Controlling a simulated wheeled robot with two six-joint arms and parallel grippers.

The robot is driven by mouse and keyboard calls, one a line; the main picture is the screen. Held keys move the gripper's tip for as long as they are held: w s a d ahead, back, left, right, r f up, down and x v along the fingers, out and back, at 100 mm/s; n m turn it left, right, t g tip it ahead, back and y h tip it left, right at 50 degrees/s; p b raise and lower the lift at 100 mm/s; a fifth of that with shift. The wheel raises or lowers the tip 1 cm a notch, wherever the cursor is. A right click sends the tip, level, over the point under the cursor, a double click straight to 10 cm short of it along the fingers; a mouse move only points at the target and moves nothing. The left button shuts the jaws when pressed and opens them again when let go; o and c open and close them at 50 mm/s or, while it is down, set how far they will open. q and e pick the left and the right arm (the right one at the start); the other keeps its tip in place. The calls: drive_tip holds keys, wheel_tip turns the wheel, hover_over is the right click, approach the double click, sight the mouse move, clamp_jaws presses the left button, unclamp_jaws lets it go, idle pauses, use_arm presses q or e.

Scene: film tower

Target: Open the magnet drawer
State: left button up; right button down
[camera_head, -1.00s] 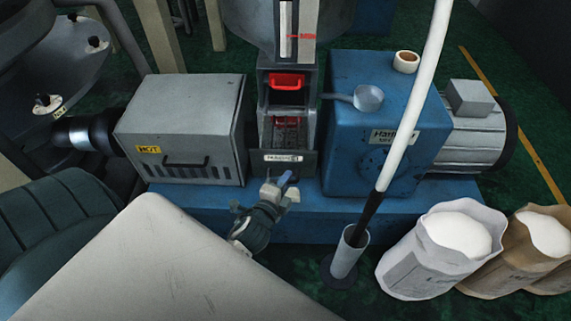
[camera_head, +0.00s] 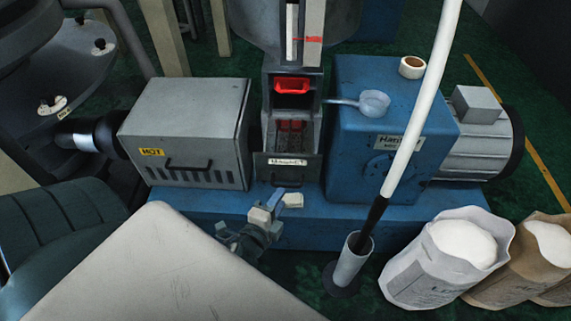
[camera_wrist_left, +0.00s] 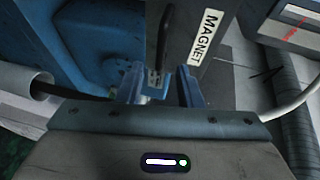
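The magnet drawer (camera_head: 265,170) sits low in the grey tower, with a white MAGNET label and a dark handle (camera_head: 288,180). Its front stands forward, and a dark interior with red inside shows behind it. In the left wrist view the label on the drawer front (camera_wrist_left: 206,38) is turned on its side, and the dark handle (camera_wrist_left: 164,35) lies beyond the fingertips. My left gripper (camera_head: 279,204) is just below and in front of the handle. Its two blue fingers (camera_wrist_left: 160,88) stand apart, with no held object visible. My right gripper is not in view.
A red-handled part (camera_head: 292,86) sits above the drawer. A grey box marked HOT (camera_head: 190,125) is left, and a blue gearbox (camera_head: 350,140) right. A white pole (camera_head: 425,90) stands in a tube. Sacks (camera_head: 420,275) are at lower right; a pale panel (camera_head: 160,270) fills lower left.

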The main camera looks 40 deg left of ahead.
use_arm(q)
drive_tip(key=shift+b+v, duration=0.4)
drive_tip(key=shift+v, duration=1.65)
drive_tip(key=s+f+n+g+h, duration=0.1)
drive_tip(key=s+f+n+g, duration=0.15)
drive_tip(key=f, duration=0.95)
drive_tip(key=s+f+n+g, duration=0.2)
drive_tip(key=f+g, duration=0.1)
drive_tip(key=f, duration=0.9)
drive_tip(key=s+f+n+g+h, duration=0.1)
drive_tip(key=s+f+n+g, duration=0.15)
drive_tip(key=f, duration=0.95)
drive_tip(key=s+a+f+n+g, duration=0.2)
drive_tip(key=s+f+n+g, duration=0.1)
drive_tip(key=s+f, duration=0.6)
drive_tip(key=s+a+f+n+g, duration=0.3)
drive_tip(key=s+f+n, duration=0.2)
drive_tip(key=s+f, duration=0.4)
drive_tip(key=s, duration=0.2)
drive_tip(key=shift+s+f+g, duration=0.15)
drive_tip(key=shift+s+g, duration=0.15)
drive_tip(key=shift+s, duration=0.05)
